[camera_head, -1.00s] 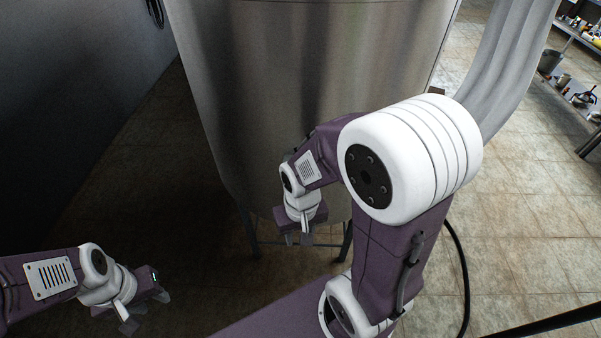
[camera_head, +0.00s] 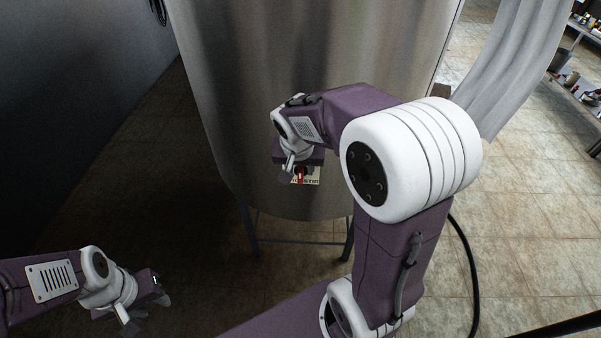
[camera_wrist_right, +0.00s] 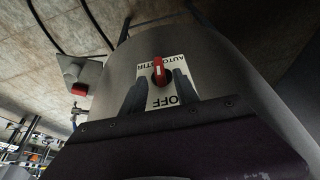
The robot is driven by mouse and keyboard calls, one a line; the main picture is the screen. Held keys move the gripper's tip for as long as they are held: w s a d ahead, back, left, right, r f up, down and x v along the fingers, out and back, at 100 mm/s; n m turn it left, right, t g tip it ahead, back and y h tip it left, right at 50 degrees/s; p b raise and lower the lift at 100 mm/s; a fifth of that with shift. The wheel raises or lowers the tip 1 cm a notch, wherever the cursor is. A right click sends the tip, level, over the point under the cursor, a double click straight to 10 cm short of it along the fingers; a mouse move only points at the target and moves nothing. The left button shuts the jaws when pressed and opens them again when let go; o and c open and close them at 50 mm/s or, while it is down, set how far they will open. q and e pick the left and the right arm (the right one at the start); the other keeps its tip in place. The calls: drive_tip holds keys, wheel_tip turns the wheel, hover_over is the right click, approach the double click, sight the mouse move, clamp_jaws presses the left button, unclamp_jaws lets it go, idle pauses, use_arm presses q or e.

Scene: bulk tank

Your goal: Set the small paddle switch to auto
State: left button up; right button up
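The small paddle switch (camera_wrist_right: 159,70) is red, on a pale label plate (camera_wrist_right: 158,99) on the steel tank (camera_wrist_right: 225,75). The plate carries OFF, AUTO and STIR lettering. In the right wrist view the paddle stands roughly upright in the picture. My right gripper (camera_wrist_right: 159,88) is open, with one dark finger on each side of the paddle; I cannot tell whether they touch it. In the head view the switch (camera_head: 300,174) shows just below my right gripper (camera_head: 298,168), and the plate is partly hidden. My left gripper (camera_head: 144,312) is open and empty at the lower left.
The tank (camera_head: 300,45) stands on legs (camera_head: 251,232) over a tiled floor. A grey box with a red part (camera_wrist_right: 79,88) is left of the switch in the wrist view. A black hose (camera_head: 466,260) and shelves (camera_head: 582,85) are at the right. Open floor lies right of the tank.

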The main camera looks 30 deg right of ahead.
sight(300, 171)
drive_tip(key=x, duration=0.3)
drive_tip(key=shift+w+f, duration=0.1)
drive_tip(key=shift+f, duration=0.1)
clamp_jaws()
